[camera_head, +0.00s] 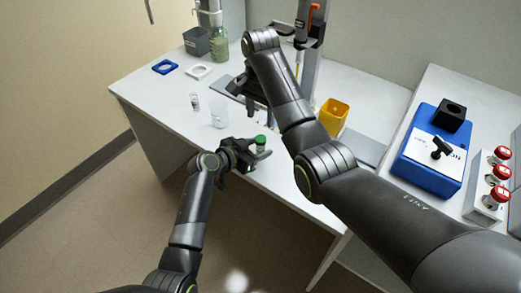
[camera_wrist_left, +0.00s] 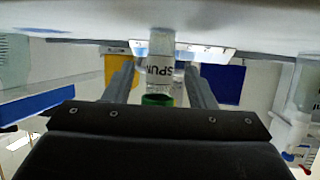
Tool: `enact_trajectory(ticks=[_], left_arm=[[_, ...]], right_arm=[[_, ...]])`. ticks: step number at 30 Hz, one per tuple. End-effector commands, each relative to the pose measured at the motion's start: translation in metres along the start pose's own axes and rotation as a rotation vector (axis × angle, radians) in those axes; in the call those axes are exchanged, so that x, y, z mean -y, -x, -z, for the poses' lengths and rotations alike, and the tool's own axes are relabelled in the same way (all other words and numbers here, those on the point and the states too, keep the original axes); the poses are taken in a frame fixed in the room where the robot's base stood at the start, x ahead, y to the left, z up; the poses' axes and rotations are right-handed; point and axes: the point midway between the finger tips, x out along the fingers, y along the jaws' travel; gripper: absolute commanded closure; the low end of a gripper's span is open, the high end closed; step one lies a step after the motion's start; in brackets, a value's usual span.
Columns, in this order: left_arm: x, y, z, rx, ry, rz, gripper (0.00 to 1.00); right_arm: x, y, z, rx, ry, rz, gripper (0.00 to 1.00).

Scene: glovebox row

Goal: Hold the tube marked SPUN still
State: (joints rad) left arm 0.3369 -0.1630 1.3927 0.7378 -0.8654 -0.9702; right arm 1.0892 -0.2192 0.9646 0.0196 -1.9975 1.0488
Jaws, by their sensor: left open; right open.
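The tube marked SPUN (camera_wrist_left: 160,71) stands on the white bench, clear with a green cap; the left wrist view shows it upside down with its label readable. In the head view its green cap (camera_head: 260,140) shows near the bench's front edge. My left gripper (camera_head: 256,153) is open, with one finger on each side of the tube; gaps show between fingers and tube in the wrist view.
A small clear vial (camera_head: 194,102) and a clear beaker (camera_head: 218,114) stand left of the tube. A yellow bin (camera_head: 333,115) stands to the right. A blue device (camera_head: 429,160) and red-topped knobs (camera_head: 499,173) are on the right bench. My right arm crosses above the bench.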

Motion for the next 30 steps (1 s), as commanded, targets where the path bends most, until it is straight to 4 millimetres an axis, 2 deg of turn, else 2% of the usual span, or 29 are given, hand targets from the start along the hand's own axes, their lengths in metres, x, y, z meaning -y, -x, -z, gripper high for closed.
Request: enact_trajectory(ticks=[3, 9, 21, 30], left_arm=[[0.0, -0.014, 0.001, -0.001, 0.0, -0.002, 0.49], [0.0, -0.028, 0.0, 0.001, -0.001, -0.001, 0.49], [0.0, -0.032, 0.0, 0.0, 0.0, 0.0, 0.49], [0.0, -0.032, 0.0, 0.0, 0.0, 0.0, 0.89]], right_arm=[[0.0, 0.0, 0.0, 0.0, 0.0, 0.0, 0.52], [0.0, 0.0, 0.0, 0.0, 0.0, 0.0, 0.52], [0.0, 0.0, 0.0, 0.0, 0.0, 0.0, 0.52], [0.0, 0.0, 0.0, 0.0, 0.0, 0.0, 0.52]])
